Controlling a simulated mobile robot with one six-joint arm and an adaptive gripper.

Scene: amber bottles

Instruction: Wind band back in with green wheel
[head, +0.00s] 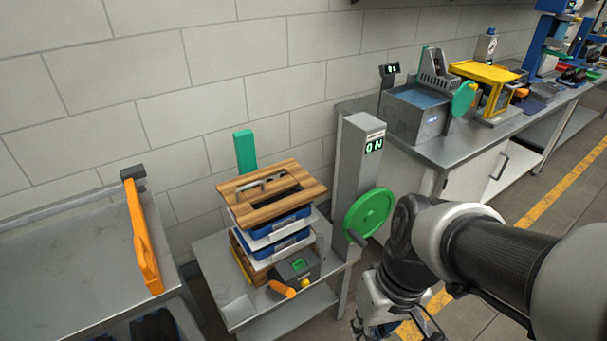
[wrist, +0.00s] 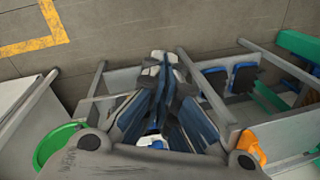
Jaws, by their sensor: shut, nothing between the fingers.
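The green wheel (head: 368,214) with a dark crank handle (head: 358,239) is mounted on the side of a grey post (head: 362,150). The post's small display (head: 374,146) reads about "0 N". In the wrist view the green wheel (wrist: 42,150) shows at the lower left, partly cut off. My gripper (wrist: 163,62) is shut and empty, apart from the wheel, to its right in the wrist view. In the head view my gripper is low beside the wheel, mostly hidden by my arm. I cannot make out a band in either view.
Left of the post, a small metal table (head: 215,262) carries stacked blue and white boxes under a wooden board (head: 270,192). A bench with an orange bar (head: 141,235) stands far left. A counter (head: 470,145) with machines runs along the right. Floor shows in front.

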